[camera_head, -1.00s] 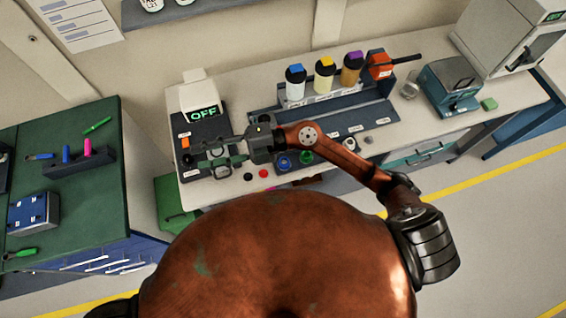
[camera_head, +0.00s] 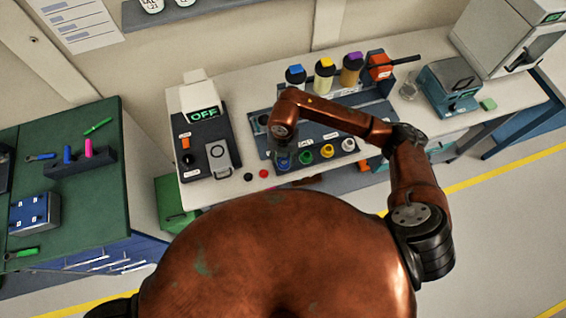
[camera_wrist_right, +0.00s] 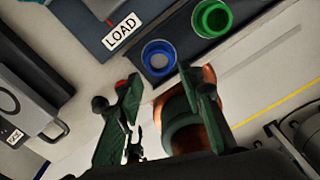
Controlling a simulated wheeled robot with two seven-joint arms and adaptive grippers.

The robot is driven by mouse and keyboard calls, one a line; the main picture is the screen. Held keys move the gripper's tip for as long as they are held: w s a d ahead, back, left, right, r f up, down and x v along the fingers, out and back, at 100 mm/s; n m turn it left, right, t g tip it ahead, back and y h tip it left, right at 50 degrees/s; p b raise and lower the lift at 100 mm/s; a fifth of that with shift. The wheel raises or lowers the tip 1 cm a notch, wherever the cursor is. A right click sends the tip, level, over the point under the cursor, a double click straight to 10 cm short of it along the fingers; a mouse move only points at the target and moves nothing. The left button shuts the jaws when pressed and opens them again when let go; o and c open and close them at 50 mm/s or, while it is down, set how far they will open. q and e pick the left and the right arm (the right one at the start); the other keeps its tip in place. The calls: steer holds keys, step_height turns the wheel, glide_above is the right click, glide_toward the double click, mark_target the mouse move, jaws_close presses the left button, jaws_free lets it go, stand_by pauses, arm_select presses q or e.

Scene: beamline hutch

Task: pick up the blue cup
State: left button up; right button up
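The blue cup (camera_wrist_right: 160,57) stands upright and open-topped in the right wrist view, near the LOAD label. In the head view my right wrist and gripper (camera_head: 283,150) hang over the blue cup's place and hide most of it. In the right wrist view my right gripper (camera_wrist_right: 160,84) is open, with its two dark green fingers spread apart. The blue cup shows beyond the fingertips, roughly in line with the gap, and nothing is held. My left gripper is not in view.
Beside it stand a green cup (camera_head: 306,158), a yellow cup (camera_head: 327,151) and a white cup (camera_head: 348,144). A control box with an OFF display (camera_head: 204,113) is to the left. Lidded bottles (camera_head: 325,76) stand behind. A red button (camera_head: 263,173) lies at the front.

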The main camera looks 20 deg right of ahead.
mark_target(284, 162)
step_height(284, 162, down, 4)
steer(key=shift+w+d+f+p, duration=0.1)
steer(key=shift+w+d+p, duration=0.05)
steer(key=shift+p, duration=0.15)
jaws_close()
stand_by(0.3)
